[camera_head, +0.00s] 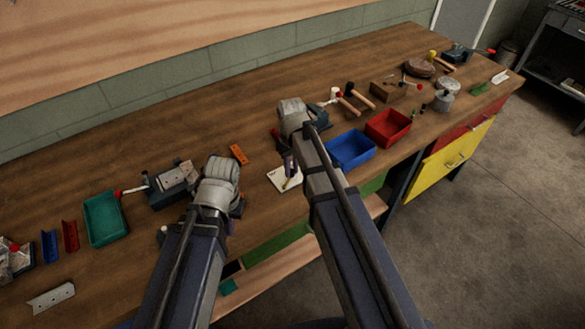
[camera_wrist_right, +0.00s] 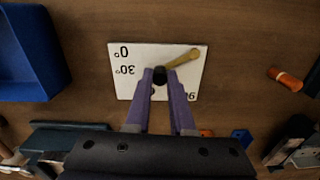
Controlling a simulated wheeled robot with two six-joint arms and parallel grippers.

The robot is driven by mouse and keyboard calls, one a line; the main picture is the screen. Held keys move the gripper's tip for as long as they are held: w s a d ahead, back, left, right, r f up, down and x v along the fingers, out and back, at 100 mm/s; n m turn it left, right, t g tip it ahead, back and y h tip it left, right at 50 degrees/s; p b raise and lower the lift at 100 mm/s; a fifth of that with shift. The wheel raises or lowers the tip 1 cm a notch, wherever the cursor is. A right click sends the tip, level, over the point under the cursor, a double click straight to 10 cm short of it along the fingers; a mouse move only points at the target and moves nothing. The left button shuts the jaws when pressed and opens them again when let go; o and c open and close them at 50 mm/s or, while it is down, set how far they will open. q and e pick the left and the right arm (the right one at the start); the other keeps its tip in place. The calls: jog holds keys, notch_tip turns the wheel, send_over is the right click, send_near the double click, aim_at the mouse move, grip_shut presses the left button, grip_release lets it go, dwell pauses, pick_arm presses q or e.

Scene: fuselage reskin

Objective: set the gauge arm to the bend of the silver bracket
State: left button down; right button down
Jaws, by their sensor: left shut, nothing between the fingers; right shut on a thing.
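The gauge is a white plate (camera_wrist_right: 140,85) marked 0°, 30° and, partly covered, 90; it also shows in the head view (camera_head: 281,183). Its brass arm (camera_wrist_right: 182,58) slants from the plate's upper right down-left to a black knob (camera_wrist_right: 160,74). My right gripper (camera_wrist_right: 160,80) is shut on that knob and hides the middle marks. In the head view, my right gripper (camera_head: 290,166) is over the plate. A silver bracket (camera_head: 50,297) with holes lies at the bench's lower left, its bend hard to judge. My left gripper (camera_head: 236,210) is shut, empty, and mostly hidden behind its wrist.
An orange bracket (camera_head: 238,154) lies between my arms. A vise (camera_head: 172,184) and teal tray (camera_head: 105,218) stand left. Blue (camera_head: 351,149) and red (camera_head: 388,127) bins stand right of the gauge. Red (camera_head: 70,236) and blue (camera_head: 50,246) brackets lie far left.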

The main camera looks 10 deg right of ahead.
dwell(0.3)
jog(key=c, duration=0.8)
grip_release()
jog(key=shift+o, duration=0.2)
notch_tip(320, 180, up, 8)
jog(key=p, duration=0.8)
pick_arm(q)
notch_tip(320, 180, up, 8)
jog(key=shift+f, duration=0.1)
pick_arm(e)
jog(key=shift+f, duration=0.1)
